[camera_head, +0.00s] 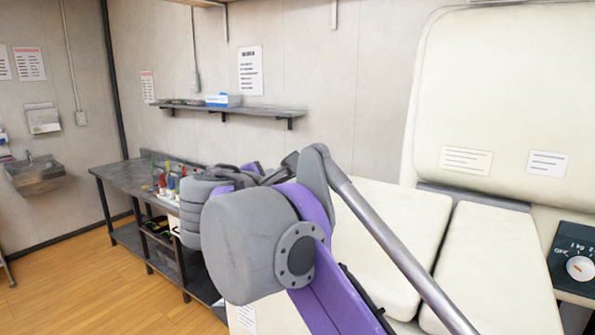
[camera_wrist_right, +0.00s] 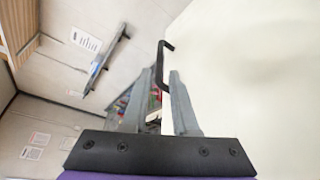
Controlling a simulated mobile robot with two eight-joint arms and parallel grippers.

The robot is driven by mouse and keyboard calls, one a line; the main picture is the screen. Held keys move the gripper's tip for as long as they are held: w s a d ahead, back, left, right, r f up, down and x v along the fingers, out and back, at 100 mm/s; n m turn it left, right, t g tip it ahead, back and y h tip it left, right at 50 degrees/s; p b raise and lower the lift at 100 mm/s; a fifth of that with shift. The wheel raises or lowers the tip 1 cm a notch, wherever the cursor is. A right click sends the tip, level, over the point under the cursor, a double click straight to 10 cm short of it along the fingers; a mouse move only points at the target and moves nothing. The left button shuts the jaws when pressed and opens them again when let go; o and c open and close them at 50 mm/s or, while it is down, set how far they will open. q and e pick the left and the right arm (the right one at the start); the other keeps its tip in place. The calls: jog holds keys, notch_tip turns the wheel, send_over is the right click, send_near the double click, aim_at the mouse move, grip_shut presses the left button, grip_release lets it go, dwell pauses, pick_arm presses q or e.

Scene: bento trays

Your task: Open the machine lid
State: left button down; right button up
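The machine is large and cream coloured and fills the right of the head view. Its broad raised panel (camera_head: 500,50) stands upright at the back, with flatter cream panels (camera_head: 495,265) in front; I cannot tell which is the lid. In the right wrist view a cream surface (camera_wrist_right: 255,80) fills the right side, and a thin black bent handle (camera_wrist_right: 162,60) stands at its edge. My right gripper (camera_wrist_right: 161,75) is open, with the handle's lower part between its fingers, nearer the left one. My arm hides the gripper in the head view. My left gripper is not in view.
A dial panel (camera_head: 577,262) is on the machine's right side. A grey workbench (camera_head: 125,178) with bottles and items stands along the wall at left. A wall shelf (camera_head: 235,110) holds a blue and white box. A sink (camera_head: 35,175) is far left. The wooden floor (camera_head: 90,290) is clear.

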jog(key=x, duration=1)
jog(key=shift+p, duration=0.35)
grip_shut()
dwell(0.9)
